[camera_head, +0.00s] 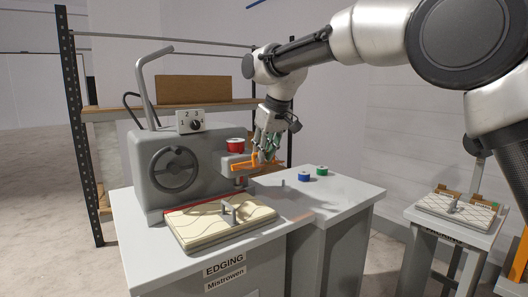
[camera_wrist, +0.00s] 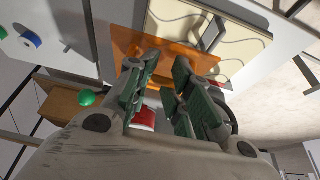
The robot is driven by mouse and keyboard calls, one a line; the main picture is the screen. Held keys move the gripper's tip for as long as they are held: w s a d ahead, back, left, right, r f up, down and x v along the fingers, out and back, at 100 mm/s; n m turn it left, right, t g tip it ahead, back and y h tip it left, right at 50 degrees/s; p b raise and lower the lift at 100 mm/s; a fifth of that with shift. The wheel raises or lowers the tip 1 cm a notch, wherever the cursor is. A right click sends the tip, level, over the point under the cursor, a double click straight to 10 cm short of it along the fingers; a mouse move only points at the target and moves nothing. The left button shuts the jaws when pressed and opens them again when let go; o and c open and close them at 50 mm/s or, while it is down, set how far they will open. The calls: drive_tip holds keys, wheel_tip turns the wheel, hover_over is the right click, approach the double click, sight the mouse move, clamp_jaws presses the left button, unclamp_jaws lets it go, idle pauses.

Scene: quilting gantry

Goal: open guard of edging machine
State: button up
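The grey edging machine (camera_head: 195,160) stands on a light table marked EDGING. Its orange guard (camera_head: 242,166) is at the machine's front right, above the work plate; it shows as an orange plate in the wrist view (camera_wrist: 205,62). My gripper (camera_head: 266,154) points down at the guard's right part. In the wrist view my gripper (camera_wrist: 166,62) has its two green-padded fingers apart, with the orange plate just beyond their tips. I cannot tell whether a finger touches the guard. The fingers hide part of the guard.
A cream quilted piece (camera_head: 210,228) lies on the plate below. Blue (camera_head: 304,176) and green (camera_head: 322,171) spools stand on the right table. A shelf rack (camera_head: 110,112) is behind.

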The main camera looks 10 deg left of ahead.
drive_tip(key=shift+w+r, duration=0.2)
drive_tip(key=shift+r, duration=0.1)
